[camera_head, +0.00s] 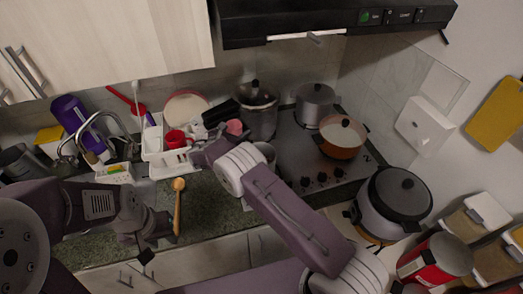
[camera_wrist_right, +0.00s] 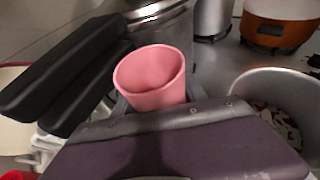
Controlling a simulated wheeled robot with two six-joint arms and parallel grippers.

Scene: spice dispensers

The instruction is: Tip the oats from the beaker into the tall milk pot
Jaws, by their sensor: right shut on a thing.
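The pink beaker (camera_wrist_right: 152,75) is held by my right gripper (camera_head: 228,134); its mouth and bare pink inner wall show in the wrist view, with no oats seen in it. The beaker also shows as a small pink patch in the head view (camera_head: 234,127). An open silver pot (camera_wrist_right: 285,84), which looks like the milk pot, stands right of the beaker, apart from it. Pale and brown flakes lie inside this pot. In the head view it is partly hidden behind my right arm (camera_head: 268,149). My left gripper (camera_head: 146,249) hangs empty in front of the counter; its finger gap is unclear.
A lidded steel pot (camera_head: 257,112), another lidded pot (camera_head: 315,103) and an orange pan (camera_head: 342,146) stand around the hob. Black handle-like objects (camera_wrist_right: 65,70) are left of the beaker. A rice cooker (camera_head: 391,205) stands at right.

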